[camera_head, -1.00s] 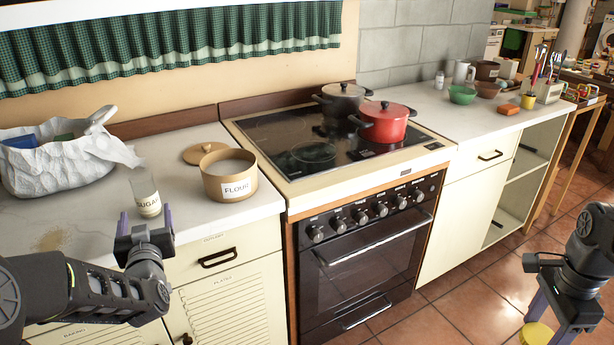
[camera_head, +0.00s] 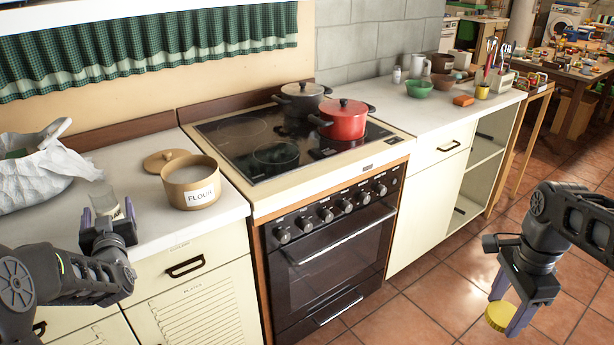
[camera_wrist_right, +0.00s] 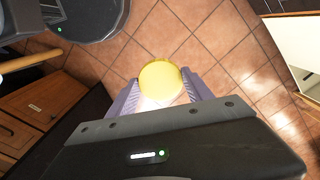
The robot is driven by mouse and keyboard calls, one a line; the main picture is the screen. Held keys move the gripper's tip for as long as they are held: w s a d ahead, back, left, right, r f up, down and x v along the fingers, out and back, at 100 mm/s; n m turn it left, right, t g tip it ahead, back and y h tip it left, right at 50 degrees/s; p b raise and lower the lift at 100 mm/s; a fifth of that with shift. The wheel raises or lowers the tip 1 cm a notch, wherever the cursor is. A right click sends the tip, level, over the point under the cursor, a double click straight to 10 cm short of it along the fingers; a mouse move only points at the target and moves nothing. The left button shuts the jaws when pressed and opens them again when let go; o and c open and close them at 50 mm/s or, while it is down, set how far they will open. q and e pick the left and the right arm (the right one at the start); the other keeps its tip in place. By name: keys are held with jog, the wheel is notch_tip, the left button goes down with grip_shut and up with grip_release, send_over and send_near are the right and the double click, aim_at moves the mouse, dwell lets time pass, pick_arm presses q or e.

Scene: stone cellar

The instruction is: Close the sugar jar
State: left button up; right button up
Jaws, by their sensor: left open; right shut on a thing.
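The sugar jar (camera_head: 104,203) is a clear glass jar on the left counter, standing behind my left gripper, with its label partly hidden. My left gripper (camera_head: 97,222) is open at the jar, in front of it; I cannot tell if the fingers touch the glass. My right gripper (camera_head: 509,316) is shut on a round yellow lid (camera_head: 498,316), held over the tiled floor at the lower right, far from the jar. In the right wrist view the lid (camera_wrist_right: 161,80) sits between the purple fingertips.
An open flour canister (camera_head: 190,190) stands right of the jar, its wooden lid (camera_head: 166,160) behind it. A white bag (camera_head: 50,180) is at the left. The stove (camera_head: 280,145) carries a black pot (camera_head: 302,100) and a red pot (camera_head: 342,122). The floor ahead is clear.

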pick_arm(q)
jog(key=shift+w+a, duration=0.25)
jog(key=shift+w, duration=0.1)
jog(key=shift+c, duration=0.6)
jog(key=c, duration=1.5)
